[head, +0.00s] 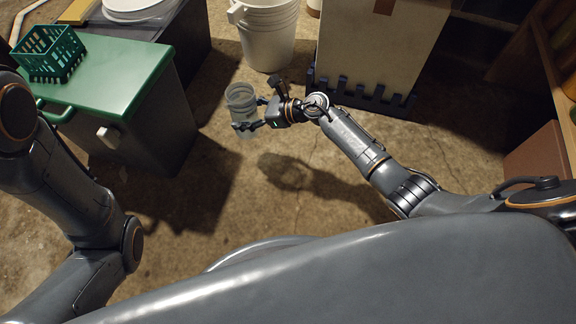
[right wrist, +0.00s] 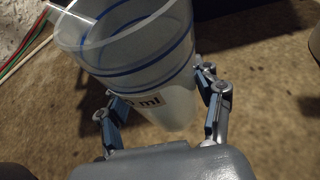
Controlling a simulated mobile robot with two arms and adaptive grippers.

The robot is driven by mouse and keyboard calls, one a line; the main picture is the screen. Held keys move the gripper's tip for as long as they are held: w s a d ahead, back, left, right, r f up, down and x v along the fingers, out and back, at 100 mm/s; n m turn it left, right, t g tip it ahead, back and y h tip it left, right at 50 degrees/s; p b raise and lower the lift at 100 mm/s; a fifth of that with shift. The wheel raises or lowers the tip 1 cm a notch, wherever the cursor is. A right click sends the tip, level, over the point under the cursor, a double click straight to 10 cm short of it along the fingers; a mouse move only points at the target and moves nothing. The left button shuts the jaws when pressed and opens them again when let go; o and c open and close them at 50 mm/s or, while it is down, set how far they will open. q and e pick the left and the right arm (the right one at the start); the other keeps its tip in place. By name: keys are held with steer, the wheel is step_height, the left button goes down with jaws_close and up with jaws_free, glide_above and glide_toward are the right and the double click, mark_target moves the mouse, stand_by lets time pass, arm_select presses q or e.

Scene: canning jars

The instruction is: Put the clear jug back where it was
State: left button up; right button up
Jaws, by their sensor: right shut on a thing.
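The clear jug (head: 241,97) is between the fingers of my right gripper (head: 249,114), held above the concrete floor near the middle of the head view. In the right wrist view the jug (right wrist: 140,60) is see-through, with blue bands, a wide open mouth and a label ending in "ml". The fingers (right wrist: 158,104) close on its two sides. The jug looks empty. My left arm shows at the left of the head view, but its gripper is out of frame.
A grey bin with a green lid (head: 112,85) stands at the left, carrying a green basket (head: 48,55). A white bucket (head: 268,38) stands behind the jug. A pale box (head: 378,50) sits on a dark pallet (head: 362,98) at the back. Bare floor (head: 225,190) lies in front.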

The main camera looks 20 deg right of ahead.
steer(key=s+d+f+b, duration=0.3)
steer(key=f+b, duration=0.1)
steer(key=s+d+f+b, duration=0.2)
steer(key=s+f+b, duration=0.1)
steer(key=f+b, duration=0.1)
steer(key=s+d+f+b, duration=0.3)
steer(key=f, duration=0.1)
steer(key=shift+s+d+f+b, duration=0.3)
steer(key=shift+d+f+b, duration=0.05)
steer(key=shift+f+b, duration=0.05)
steer(key=shift+r, duration=0.15)
steer(key=o, duration=1.4)
